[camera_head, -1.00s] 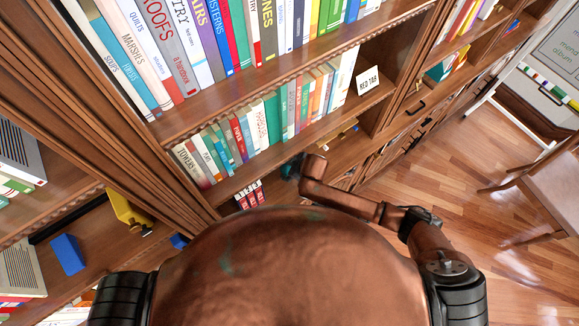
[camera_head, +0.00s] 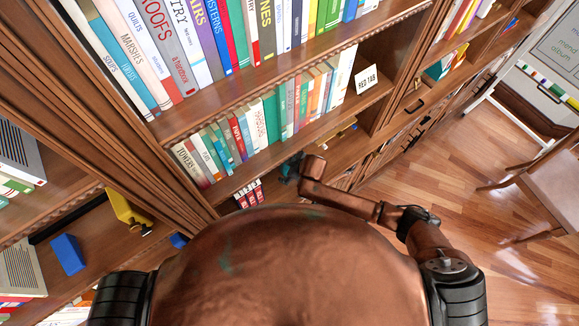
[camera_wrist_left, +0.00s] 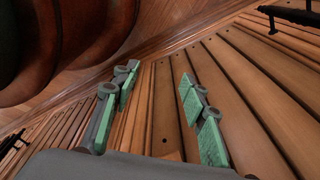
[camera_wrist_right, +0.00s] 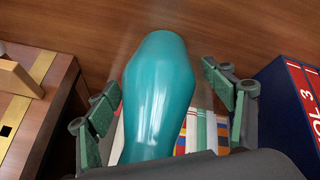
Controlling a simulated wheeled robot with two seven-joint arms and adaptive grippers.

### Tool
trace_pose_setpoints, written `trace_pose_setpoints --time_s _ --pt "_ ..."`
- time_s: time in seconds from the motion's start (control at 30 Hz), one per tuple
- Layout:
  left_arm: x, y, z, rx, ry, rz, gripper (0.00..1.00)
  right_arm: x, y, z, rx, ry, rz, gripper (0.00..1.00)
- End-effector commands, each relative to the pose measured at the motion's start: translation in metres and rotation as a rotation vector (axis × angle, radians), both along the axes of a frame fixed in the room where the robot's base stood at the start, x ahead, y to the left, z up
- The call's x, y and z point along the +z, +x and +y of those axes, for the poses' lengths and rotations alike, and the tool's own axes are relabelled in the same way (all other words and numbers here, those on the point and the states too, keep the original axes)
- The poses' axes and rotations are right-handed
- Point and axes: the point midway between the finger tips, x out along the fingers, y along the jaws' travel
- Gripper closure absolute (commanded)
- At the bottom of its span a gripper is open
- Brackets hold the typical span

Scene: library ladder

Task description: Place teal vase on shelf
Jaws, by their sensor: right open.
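The teal vase (camera_wrist_right: 157,100), glossy and smooth, fills the middle of the right wrist view. It lies between the spread fingers of my right gripper (camera_wrist_right: 161,84), with a gap at the right finger; contact on the left is unclear. The gripper is open around it. In the head view a small dark teal patch (camera_head: 288,167) shows beside my right forearm; I cannot tell whether it is the vase or my fingers. My left gripper (camera_wrist_left: 158,79) is open and empty in the left wrist view, with wood slats behind it. It is hidden in the head view.
Blue-and-red volumes (camera_wrist_right: 290,105) stand close right of my right gripper, and a wooden box (camera_wrist_right: 35,110) stands left. A chair (camera_head: 540,185) is on the floor at right.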

Motion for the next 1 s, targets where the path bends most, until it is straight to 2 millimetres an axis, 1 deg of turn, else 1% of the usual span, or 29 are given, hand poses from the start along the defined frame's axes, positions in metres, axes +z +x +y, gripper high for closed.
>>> trace_pose_setpoints --time_s 0.17,0.27,0.5,0.7,0.83,1.0 --pt "0.000 0.000 0.000 0.000 0.000 0.001 0.60 0.011 -0.004 -0.003 0.000 0.002 -0.001 0.25" --pt "0.000 0.000 0.000 0.000 0.000 0.001 0.60 0.025 -0.011 -0.008 0.000 0.002 -0.001 0.25" --pt "-0.002 -0.001 0.000 0.000 0.000 0.001 0.60 0.069 -0.032 -0.023 0.001 0.002 -0.003 0.25" --pt "-0.004 -0.001 0.000 0.000 0.000 0.001 0.60 0.095 -0.045 -0.033 -0.001 0.001 0.000 0.25" --pt "-0.004 -0.001 0.000 0.000 0.000 0.001 0.60 0.103 -0.049 -0.036 -0.001 0.001 0.000 0.25" --pt "-0.004 -0.001 0.000 0.000 0.000 0.001 0.60 0.105 -0.050 -0.037 -0.001 0.000 0.001 0.25"
